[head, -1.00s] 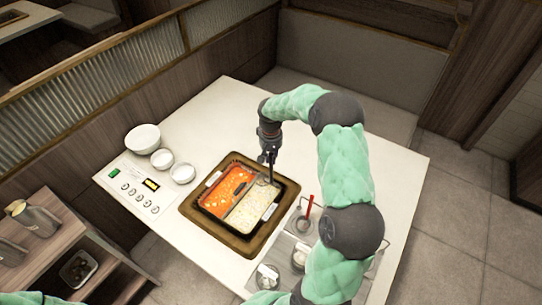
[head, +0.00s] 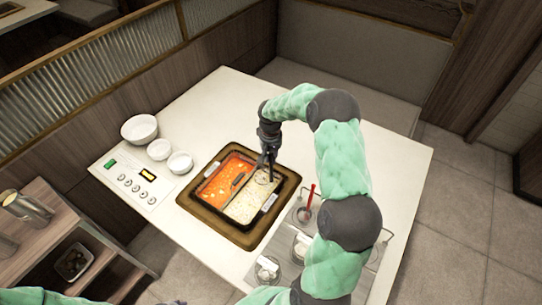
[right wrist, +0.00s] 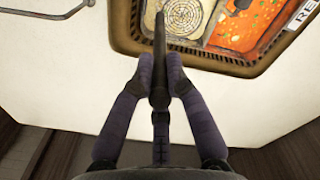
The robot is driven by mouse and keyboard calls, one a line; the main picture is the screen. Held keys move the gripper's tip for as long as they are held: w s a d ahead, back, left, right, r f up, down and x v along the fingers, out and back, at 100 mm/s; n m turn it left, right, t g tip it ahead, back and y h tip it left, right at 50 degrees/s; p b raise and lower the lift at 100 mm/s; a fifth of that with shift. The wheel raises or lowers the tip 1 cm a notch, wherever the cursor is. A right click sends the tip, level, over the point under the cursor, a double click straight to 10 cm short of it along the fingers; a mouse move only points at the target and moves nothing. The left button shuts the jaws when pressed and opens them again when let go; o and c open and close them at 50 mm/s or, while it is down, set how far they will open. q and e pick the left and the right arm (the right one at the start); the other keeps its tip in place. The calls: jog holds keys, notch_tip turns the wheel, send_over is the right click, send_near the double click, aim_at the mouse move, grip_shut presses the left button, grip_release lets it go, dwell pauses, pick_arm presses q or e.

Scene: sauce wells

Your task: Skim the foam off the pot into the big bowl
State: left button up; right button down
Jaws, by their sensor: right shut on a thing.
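My right gripper (head: 268,158) is shut on the dark handle of a skimmer (right wrist: 160,50), just behind the pot's far right side. The skimmer's round mesh head (right wrist: 184,16) is over or in the pale broth half of the pot (right wrist: 139,22); how deep it sits I cannot tell. The pot (head: 198,201) has two halves, red broth on the left and pale, foamy broth on the right. The big bowl (head: 139,129) is white and stands at the back left of the table, away from the gripper. My left gripper does not show clearly.
Two smaller white bowls (head: 159,150) (head: 180,163) stand between the big bowl and the pot. A control panel (head: 130,183) lies at the table's left edge. A red-handled utensil (head: 311,194) and small jars (head: 267,268) are at the right front. The far table (head: 225,100) is clear.

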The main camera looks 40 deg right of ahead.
jog(key=shift+f+b, duration=1.7)
jog(key=shift+f, duration=1.05)
jog(key=shift+a, duration=0.15)
jog(key=shift+s+a+b, duration=0.45)
jog(key=shift+s+a, duration=0.7)
jog(key=shift+a, duration=2.75)
jog(key=shift+s+a+b, duration=0.45)
jog(key=shift+s+a, duration=0.65)
jog(key=shift+a, duration=2.75)
notch_tip(320, 180, up, 7)
jog(key=p, duration=0.4)
jog(key=shift+r+p, duration=0.15)
jog(key=shift+p, duration=0.15)
jog(key=shift+r, duration=0.2)
notch_tip(320, 180, up, 9)
jog(key=p, duration=0.6)
jog(key=shift+f, duration=0.15)
